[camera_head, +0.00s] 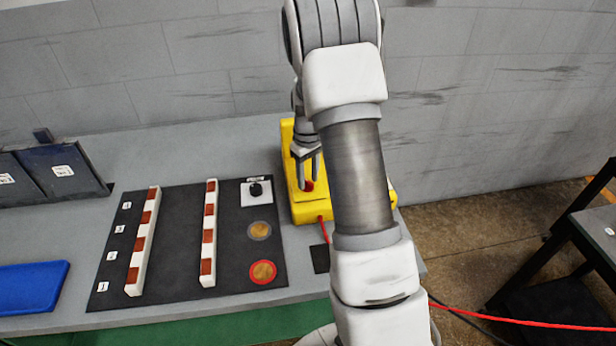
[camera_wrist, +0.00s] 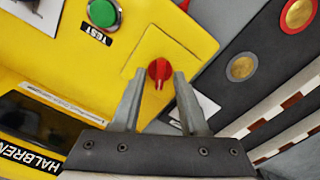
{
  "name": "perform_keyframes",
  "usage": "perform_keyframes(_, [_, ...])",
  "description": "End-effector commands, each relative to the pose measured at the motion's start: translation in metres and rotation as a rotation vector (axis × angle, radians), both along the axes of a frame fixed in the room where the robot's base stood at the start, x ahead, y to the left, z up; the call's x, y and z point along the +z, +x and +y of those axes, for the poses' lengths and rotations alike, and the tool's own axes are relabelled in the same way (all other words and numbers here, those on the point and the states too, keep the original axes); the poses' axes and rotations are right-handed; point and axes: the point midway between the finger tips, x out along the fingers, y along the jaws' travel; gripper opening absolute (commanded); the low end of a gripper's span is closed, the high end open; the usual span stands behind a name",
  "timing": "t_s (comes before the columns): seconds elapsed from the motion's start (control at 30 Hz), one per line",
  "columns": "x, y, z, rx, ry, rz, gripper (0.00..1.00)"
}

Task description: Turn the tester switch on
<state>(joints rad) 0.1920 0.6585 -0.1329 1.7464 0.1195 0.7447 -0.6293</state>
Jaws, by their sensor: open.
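The yellow tester (camera_head: 307,209) stands on the bench, partly hidden behind my arm in the head view. Its red rotary switch (camera_wrist: 159,71) shows in the wrist view on a yellow plate, with its pointer toward the bottom of the picture. My gripper (camera_wrist: 156,82) is open, with one finger on each side of the red switch in that view. I cannot tell whether the fingers touch it. In the head view my gripper (camera_head: 307,170) points down over the tester, and the switch shows as a small red spot below the fingers.
A green button (camera_wrist: 103,13) labelled TEST and a dark display (camera_wrist: 40,122) are on the tester. A black board (camera_head: 180,245) with white strips and round copper pads lies to its left. A blue tray (camera_head: 32,287) is at far left. A red cable (camera_head: 520,322) runs right.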

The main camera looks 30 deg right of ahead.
Motion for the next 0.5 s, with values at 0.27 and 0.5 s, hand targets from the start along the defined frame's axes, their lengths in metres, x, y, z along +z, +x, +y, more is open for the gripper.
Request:
perform_keyframes(0.27, [-0.0028, 0.0000, 0.0001, 0.000, 0.000, 0.000, 0.44])
perform_keyframes(0.5, [-0.0025, 0.0000, 0.0000, 0.000, 0.000, 0.000, 0.08])
